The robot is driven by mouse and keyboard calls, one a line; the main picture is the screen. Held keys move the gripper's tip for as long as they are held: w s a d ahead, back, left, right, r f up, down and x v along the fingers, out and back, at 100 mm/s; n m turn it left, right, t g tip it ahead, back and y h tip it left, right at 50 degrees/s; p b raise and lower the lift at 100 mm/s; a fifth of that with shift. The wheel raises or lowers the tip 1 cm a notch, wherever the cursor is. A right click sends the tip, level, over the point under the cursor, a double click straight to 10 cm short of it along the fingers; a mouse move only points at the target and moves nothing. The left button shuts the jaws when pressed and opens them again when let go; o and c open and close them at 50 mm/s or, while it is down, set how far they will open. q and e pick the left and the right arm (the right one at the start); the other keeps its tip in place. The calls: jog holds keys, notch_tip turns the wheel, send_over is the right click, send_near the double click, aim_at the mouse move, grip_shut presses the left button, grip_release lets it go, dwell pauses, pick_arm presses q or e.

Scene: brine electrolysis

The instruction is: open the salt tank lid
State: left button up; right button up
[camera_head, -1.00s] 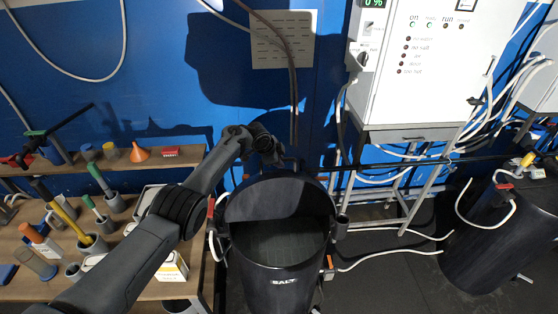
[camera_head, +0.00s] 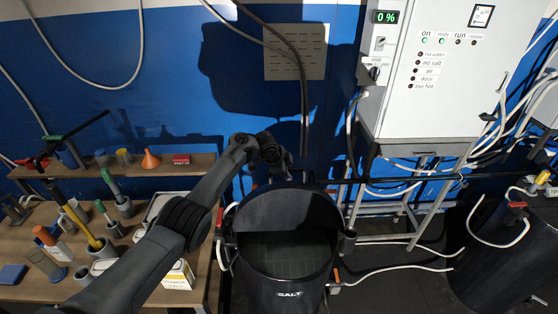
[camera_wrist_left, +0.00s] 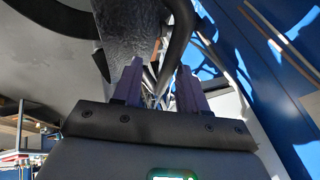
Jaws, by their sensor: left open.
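The black salt tank (camera_head: 289,294), marked SALT, stands upright at the bottom centre of the head view. Its lid (camera_head: 285,208) is raised at the back of the rim, and I see down into the dark inside. My left arm reaches over from the left, and my left gripper (camera_head: 281,172) is just behind the raised lid's upper edge, partly hidden. In the left wrist view the two fingers of this gripper (camera_wrist_left: 159,88) stand apart. A grey speckled surface and a dark curved bar lie beyond them; contact cannot be told. My right gripper is not in view.
A wooden bench (camera_head: 25,285) with tools and cups is at left, under my left arm. A white control cabinet (camera_head: 450,75) reading 0 % stands at right. A second black tank (camera_head: 495,265) is at lower right, with hoses across the floor between.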

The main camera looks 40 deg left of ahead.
pick_arm(q)
jog(key=v, duration=0.9)
jog(key=shift+p, duration=0.3)
jog(key=s+d+f+g+p, duration=0.1)
jog(key=s+f, duration=0.2)
jog(key=f, duration=0.4)
jog(key=s+d+f+g+p, duration=0.1)
jog(key=s+f+g, duration=0.15)
jog(key=f, duration=0.35)
jog(key=s+d+f+g+p, duration=0.1)
jog(key=s+d+f+p, duration=0.1)
jog(key=s+d+f, duration=0.7)
jog(key=s+d+f+g+p, duration=0.15)
jog(key=s+d+f, duration=0.45)
jog(key=s+f, duration=0.65)
jog(key=s+d+r+n+t+p, duration=0.1)
jog(key=s+d+r, duration=0.35)
jog(key=s, duration=0.25)
jog(key=s+d+r+n+p, duration=0.1)
jog(key=s+d+r+p, duration=0.15)
jog(key=s+d, duration=0.4)
notch_tip(320, 180, up, 19)
jog(key=n+t, duration=0.2)
jog(key=n, duration=0.4)
jog(key=shift+s+b, duration=0.3)
jog(key=shift+s, duration=0.1)
